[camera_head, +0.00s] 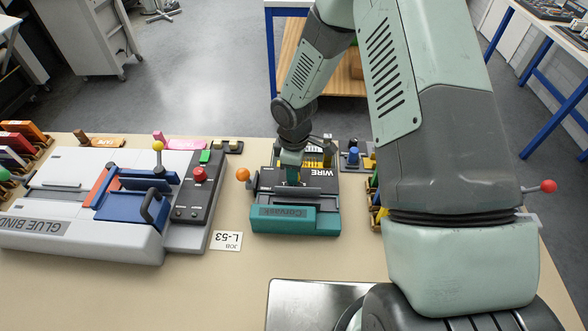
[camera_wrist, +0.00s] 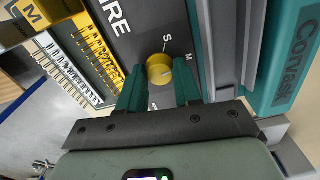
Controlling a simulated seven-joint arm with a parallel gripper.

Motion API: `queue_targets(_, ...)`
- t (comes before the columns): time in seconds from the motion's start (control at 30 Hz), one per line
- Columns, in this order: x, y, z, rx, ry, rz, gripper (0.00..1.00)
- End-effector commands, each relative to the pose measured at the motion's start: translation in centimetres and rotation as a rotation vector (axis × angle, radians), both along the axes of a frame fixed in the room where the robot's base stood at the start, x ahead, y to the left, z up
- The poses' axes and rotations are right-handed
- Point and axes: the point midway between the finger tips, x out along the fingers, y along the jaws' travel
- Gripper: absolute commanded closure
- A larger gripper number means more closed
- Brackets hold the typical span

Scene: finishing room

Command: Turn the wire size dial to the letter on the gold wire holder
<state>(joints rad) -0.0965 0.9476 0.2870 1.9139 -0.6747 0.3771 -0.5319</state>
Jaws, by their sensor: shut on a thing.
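The yellow wire size dial (camera_wrist: 157,66) sits on the dark panel of the teal wire machine (camera_head: 283,221). The letter S is printed above it and M to its right in the wrist view; a partly hidden mark lies below. A small pale mark on the knob's face appears to point toward M. My gripper (camera_wrist: 160,76) is shut on the dial, one green finger on each side. In the head view my gripper (camera_head: 292,178) is over the machine and hides the dial. A gold wire holder (camera_wrist: 40,14) with the letter M stands at the wrist view's upper left.
Silvery wire combs (camera_wrist: 78,68) lie beside the gold holder. The glue binder (camera_head: 80,235) stands left of the wire machine, with a job card (camera_head: 227,241) between them. An orange-knobbed lever (camera_head: 243,174) sticks out from the machine's left side. The front table is mostly clear.

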Motion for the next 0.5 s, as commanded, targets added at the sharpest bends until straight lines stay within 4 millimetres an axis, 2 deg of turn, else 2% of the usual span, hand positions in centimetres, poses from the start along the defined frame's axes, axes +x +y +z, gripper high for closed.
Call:
queue_targets(0.2, 0.06, -0.02, -0.04, 0.001, -0.001, -0.088, 0.97)
queue_targets(0.5, 0.05, -0.04, -0.06, 0.001, -0.001, -0.131, 0.97)
